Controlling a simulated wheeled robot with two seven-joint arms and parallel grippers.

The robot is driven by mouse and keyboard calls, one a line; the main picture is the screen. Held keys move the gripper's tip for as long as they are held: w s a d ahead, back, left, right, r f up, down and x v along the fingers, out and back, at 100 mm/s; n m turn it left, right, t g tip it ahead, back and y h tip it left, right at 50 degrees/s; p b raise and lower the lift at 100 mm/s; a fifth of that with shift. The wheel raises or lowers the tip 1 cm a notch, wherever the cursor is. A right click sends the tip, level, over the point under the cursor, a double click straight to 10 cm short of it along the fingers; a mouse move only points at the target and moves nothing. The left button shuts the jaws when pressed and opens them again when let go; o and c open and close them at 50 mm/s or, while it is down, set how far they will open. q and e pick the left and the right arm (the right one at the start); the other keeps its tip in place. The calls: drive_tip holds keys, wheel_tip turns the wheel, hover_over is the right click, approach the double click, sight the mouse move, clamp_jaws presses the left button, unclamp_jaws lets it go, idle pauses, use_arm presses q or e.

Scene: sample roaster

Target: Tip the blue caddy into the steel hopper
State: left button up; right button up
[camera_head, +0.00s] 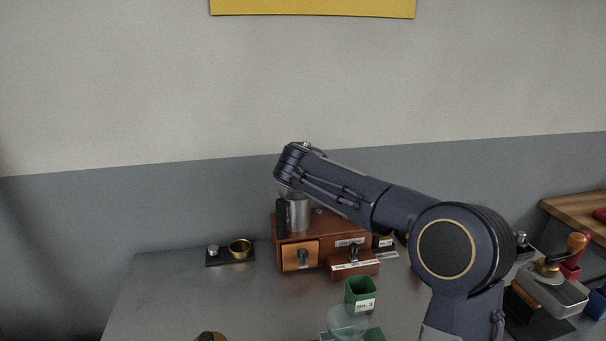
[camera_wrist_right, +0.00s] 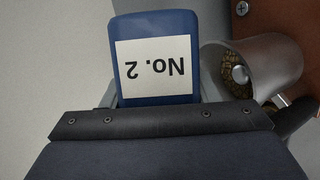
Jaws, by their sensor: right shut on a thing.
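The steel hopper (camera_head: 299,214) is a short metal cylinder on top of the wooden roaster box. In the right wrist view the hopper (camera_wrist_right: 268,66) shows brown beans inside its mouth. The blue caddy (camera_wrist_right: 157,28), labelled "No. 2", is held by my right gripper (camera_wrist_right: 158,101), which is shut on it. The caddy is right beside the hopper's mouth in that view; whether they touch cannot be told. In the head view my right arm reaches over the roaster, and the caddy and gripper fingers are hidden. My left gripper is not in view.
A green caddy (camera_head: 360,291) labelled "No. 3" stands in front of the roaster (camera_head: 300,255), near a clear glass-like vessel (camera_head: 347,322). A black tray with a brass cup (camera_head: 240,247) is at left. A grinder (camera_head: 553,288) stands at right.

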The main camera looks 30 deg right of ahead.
drive_tip(key=a+f+n+h+b, duration=0.1)
drive_tip(key=n+b, duration=0.1)
drive_tip(key=shift+f+h+b, duration=0.15)
drive_tip(key=shift+h+b, duration=0.25)
drive_tip(key=shift+w+a+n+t+h+b, duration=0.1)
drive_tip(key=shift+a+n+t+h+b, duration=0.25)
drive_tip(key=shift+n+h+b, duration=0.5)
drive_tip(key=shift+a+r+n+t+h, duration=0.1)
drive_tip(key=shift+r+n+t+h, duration=0.2)
drive_tip(key=shift+n, duration=0.35)
drive_tip(key=shift+r, duration=0.15)
drive_tip(key=shift+r+p, duration=1.05)
drive_tip(key=shift+r, duration=0.4)
